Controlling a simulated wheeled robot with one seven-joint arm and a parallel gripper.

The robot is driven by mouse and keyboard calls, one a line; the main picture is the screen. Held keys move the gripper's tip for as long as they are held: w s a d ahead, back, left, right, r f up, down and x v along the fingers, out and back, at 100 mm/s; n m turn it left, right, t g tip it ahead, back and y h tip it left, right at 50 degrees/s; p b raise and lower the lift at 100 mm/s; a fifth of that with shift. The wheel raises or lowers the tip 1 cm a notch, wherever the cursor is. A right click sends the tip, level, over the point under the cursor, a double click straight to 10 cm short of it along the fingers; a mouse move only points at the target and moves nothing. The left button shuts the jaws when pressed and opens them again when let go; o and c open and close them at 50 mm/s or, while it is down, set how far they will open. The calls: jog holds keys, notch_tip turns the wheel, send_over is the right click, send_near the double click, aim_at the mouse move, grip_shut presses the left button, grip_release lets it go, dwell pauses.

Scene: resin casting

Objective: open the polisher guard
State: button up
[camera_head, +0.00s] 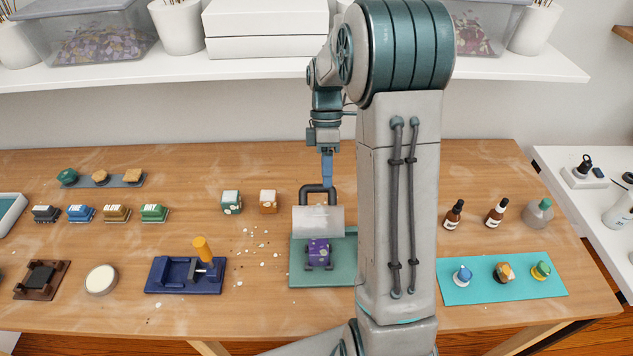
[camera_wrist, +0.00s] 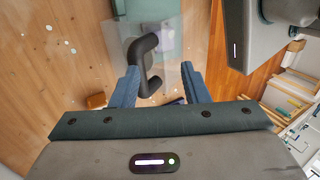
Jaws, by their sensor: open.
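The polisher has a green base (camera_head: 300,273) at the middle of the table. Its clear guard (camera_head: 318,221) stands at the back of the base, with a dark arched handle (camera_head: 318,188) on its top. A purple block (camera_head: 320,246) sits on the base in front of the guard. My gripper (camera_head: 327,184) is open, pointing down at the handle. In the wrist view, the handle (camera_wrist: 143,58) lies partly between the blue fingers of my gripper (camera_wrist: 160,80), and the clear guard (camera_wrist: 176,40) is beyond. I cannot tell whether the fingers touch the handle.
A navy fixture (camera_head: 185,275) with an orange knob is left of the polisher. Two small blocks (camera_head: 268,201) stand behind it to the left. A teal mat (camera_head: 490,287) with small pieces and brown dropper bottles (camera_head: 453,214) are at right. A shelf (camera_head: 220,70) spans the back.

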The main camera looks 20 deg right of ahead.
jog(key=s+d+r+b, duration=0.1)
jog(key=s+d+r, duration=0.4)
jog(key=d, duration=0.2)
jog(key=shift+s+d+r, duration=0.25)
jog(key=shift+d+r, duration=0.05)
jog(key=shift+d, duration=0.05)
